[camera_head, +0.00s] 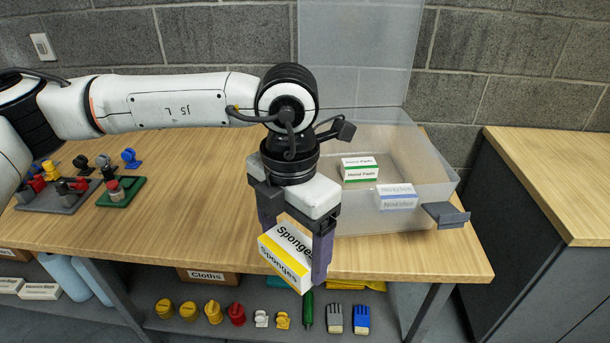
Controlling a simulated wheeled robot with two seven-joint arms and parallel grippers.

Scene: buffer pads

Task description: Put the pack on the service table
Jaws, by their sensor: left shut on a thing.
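My left gripper (296,240) comes in from the left and points down in front of the wooden table. It is shut on a white and yellow pack marked "Sponges" (283,262), which hangs tilted between its fingers at the table's front edge. A clear plastic bin (440,160) with its lid raised stands on the table behind and to the right. A white and green "Hand Pads" pack (360,174) and a white and blue pack (396,202) lie in it. Which surface is the service table is not labelled. My right gripper is not in view.
Coloured parts stand on a grey tray (60,200) and a green tray (122,190). A shelf below holds several small items and a "Cloths" box (210,276). A wooden-topped cabinet (555,175) at right is clear.

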